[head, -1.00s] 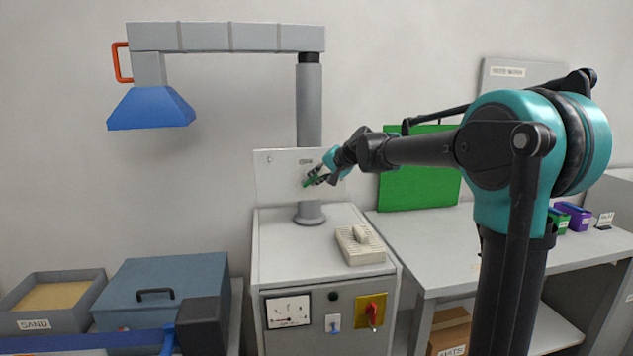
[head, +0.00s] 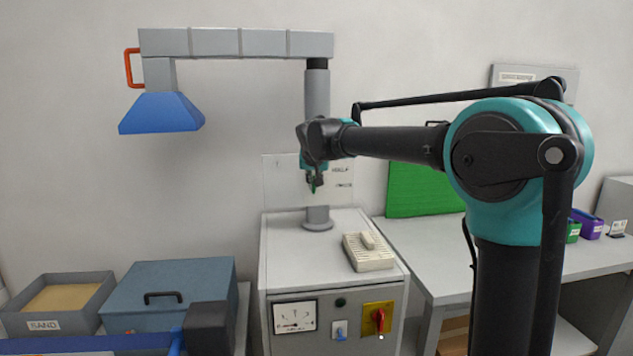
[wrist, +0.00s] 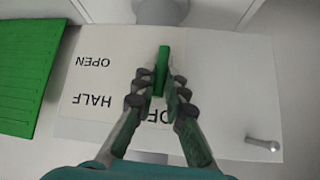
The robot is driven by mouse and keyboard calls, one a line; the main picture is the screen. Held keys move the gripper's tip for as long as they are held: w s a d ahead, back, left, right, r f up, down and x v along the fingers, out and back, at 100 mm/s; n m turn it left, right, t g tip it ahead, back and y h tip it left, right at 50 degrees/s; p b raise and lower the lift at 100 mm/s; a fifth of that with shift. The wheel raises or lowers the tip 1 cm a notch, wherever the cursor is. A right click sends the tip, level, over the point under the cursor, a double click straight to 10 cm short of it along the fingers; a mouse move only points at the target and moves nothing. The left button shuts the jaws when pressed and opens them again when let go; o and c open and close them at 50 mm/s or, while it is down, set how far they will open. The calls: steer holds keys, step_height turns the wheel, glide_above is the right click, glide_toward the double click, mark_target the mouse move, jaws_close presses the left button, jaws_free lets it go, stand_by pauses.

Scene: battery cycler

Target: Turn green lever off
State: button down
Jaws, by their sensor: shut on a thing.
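The green lever (wrist: 162,68) is between my gripper's fingertips (wrist: 160,90) in the wrist view, and the fingers are closed on it. Its far end sticks out past the tips. It stands over a pale panel with the upside-down labels OPEN (wrist: 93,62), HALF (wrist: 92,100) and a partly hidden one like OFF (wrist: 160,116). In the head view my gripper (head: 313,184) points down in front of the white panel (head: 283,180). Only a small green bit of the lever shows there. My wrist hides part of the panel.
A grey post (head: 317,215) with an overhead arm and blue hood (head: 161,112) rises close behind my gripper. A beige slotted box (head: 368,254) sits on the cabinet top (head: 300,250). A green board (head: 425,187) stands to the right.

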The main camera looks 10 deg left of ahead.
steer(key=shift+a+f+h, duration=0.1)
steer(key=shift+a+h, duration=0.05)
steer(key=shift+h, duration=0.15)
stand_by(0.4)
steer(key=c, duration=1.6)
jaws_free()
steer(key=shift+o, duration=0.2)
steer(key=v, duration=1.2)
